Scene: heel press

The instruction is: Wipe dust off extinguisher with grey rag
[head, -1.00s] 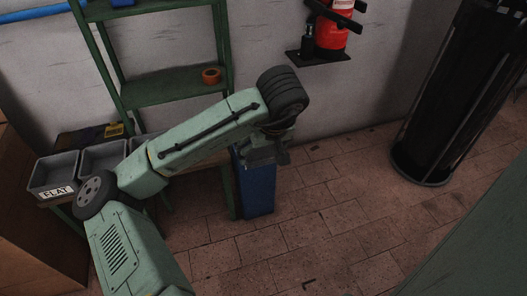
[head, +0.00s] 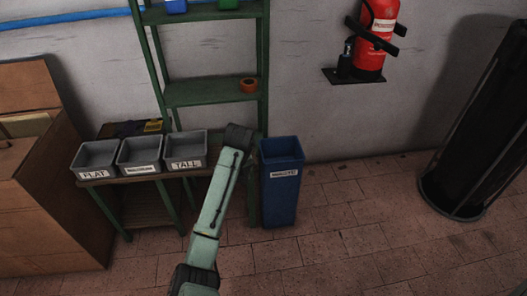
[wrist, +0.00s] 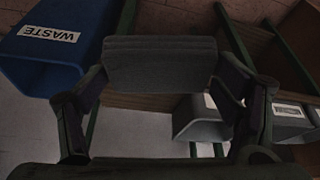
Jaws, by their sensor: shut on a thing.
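The red fire extinguisher (head: 380,32) hangs upright in a black wall bracket at the upper right of the head view. Its top is cut off, and I cannot make out dust on it. In the wrist view my gripper (wrist: 160,74) is shut on a dark grey, block-like piece, which looks like the folded grey rag (wrist: 160,58). It spans between the two fingers.
A blue waste bin (head: 281,203) stands right of my arm. Grey trays, labelled FLAT (head: 95,155) and TALL (head: 186,151) among them, sit on a low table. A green shelf (head: 212,92) holds an orange roll. A dark cylindrical rack (head: 478,140) stands right. Floor between bin and rack is clear.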

